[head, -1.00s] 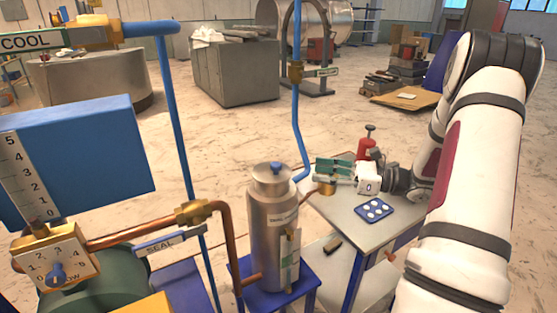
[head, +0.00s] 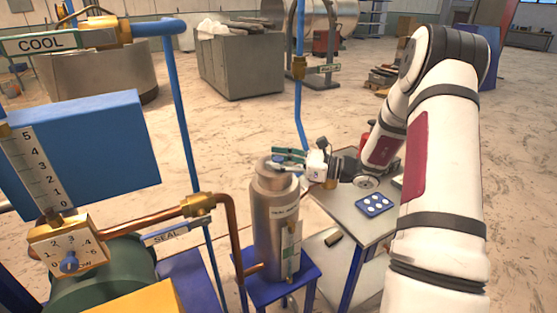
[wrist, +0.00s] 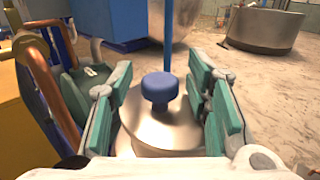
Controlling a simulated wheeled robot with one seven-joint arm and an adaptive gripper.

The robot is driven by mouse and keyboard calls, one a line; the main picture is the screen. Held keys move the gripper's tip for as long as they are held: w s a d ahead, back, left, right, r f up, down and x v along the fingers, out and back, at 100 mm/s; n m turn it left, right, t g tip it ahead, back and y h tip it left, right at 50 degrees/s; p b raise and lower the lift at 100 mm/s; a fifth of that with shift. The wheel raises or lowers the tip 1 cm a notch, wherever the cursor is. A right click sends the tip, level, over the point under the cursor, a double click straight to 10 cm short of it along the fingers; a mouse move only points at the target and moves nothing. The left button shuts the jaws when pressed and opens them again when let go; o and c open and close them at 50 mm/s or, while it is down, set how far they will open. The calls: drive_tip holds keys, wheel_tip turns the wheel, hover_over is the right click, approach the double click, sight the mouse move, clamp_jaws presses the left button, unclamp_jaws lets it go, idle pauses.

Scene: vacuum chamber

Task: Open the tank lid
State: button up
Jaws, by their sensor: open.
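The tank (head: 275,230) is an upright silver cylinder on a blue stand, with a label on its side. Its lid (wrist: 150,128) is a shiny round metal disc with a blue knob (wrist: 160,88) on top, seated on the tank as far as I can see. My gripper (head: 289,160) is at the tank's top, reaching in from the right. In the wrist view its green-padded fingers are spread on either side of the knob, with gaps on both sides. It is open and holds nothing. In the head view the gripper hides the knob.
A small grey table (head: 343,202) stands right of the tank, bearing a blue button panel (head: 375,205). A copper pipe (head: 232,225) runs close along the tank's left side. A thin blue pipe (head: 299,110) rises behind the tank. Open floor lies beyond.

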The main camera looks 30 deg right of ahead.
clamp_jaws()
drive_tip(key=shift+r, duration=0.1)
